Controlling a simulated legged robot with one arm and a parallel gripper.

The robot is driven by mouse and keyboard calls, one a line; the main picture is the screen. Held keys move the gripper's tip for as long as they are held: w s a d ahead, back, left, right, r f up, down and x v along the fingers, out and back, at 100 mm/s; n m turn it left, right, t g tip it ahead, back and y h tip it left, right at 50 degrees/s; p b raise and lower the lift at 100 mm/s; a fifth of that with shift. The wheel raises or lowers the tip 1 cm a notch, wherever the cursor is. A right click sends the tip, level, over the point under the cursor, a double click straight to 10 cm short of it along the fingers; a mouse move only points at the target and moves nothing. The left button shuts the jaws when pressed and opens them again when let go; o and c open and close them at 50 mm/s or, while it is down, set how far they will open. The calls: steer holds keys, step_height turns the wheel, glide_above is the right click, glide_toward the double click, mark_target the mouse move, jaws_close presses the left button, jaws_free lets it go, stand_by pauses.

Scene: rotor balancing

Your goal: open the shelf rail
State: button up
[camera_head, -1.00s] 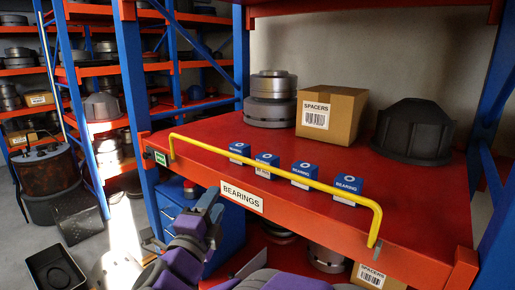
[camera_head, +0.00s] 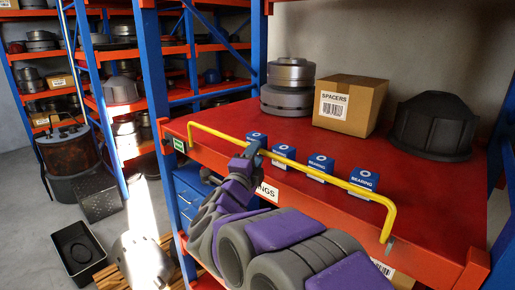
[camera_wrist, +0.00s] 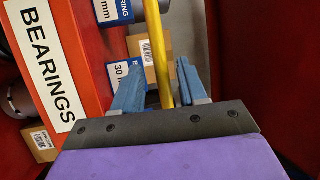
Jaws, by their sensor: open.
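The yellow shelf rail (camera_head: 330,180) runs along the front of the red shelf (camera_head: 225,125), in front of a row of blue bearing boxes (camera_head: 320,166). It stands across the shelf front with its bent ends at the shelf edge. My gripper (camera_head: 256,150) is at the rail, left of its middle. In the wrist view, the rail (camera_wrist: 158,60) passes between the two blue fingers of my gripper (camera_wrist: 156,82), with gaps on both sides. The fingers are open. My arm hides part of the BEARINGS label (camera_wrist: 45,62) in the head view.
A spacers carton (camera_head: 348,103), stacked grey rings (camera_head: 288,87) and a dark housing (camera_head: 434,127) stand on the shelf behind the boxes. A blue upright (camera_head: 155,100) stands left of the shelf. A black bin (camera_head: 79,247) is on the floor at left.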

steer(key=shift+x, duration=1.25)
steer(key=shift+s+d, duration=0.1)
steer(key=shift+d, duration=0.05)
steer(key=shift+c, duration=0.2)
steer(key=shift+f, duration=0.1)
jaws_close()
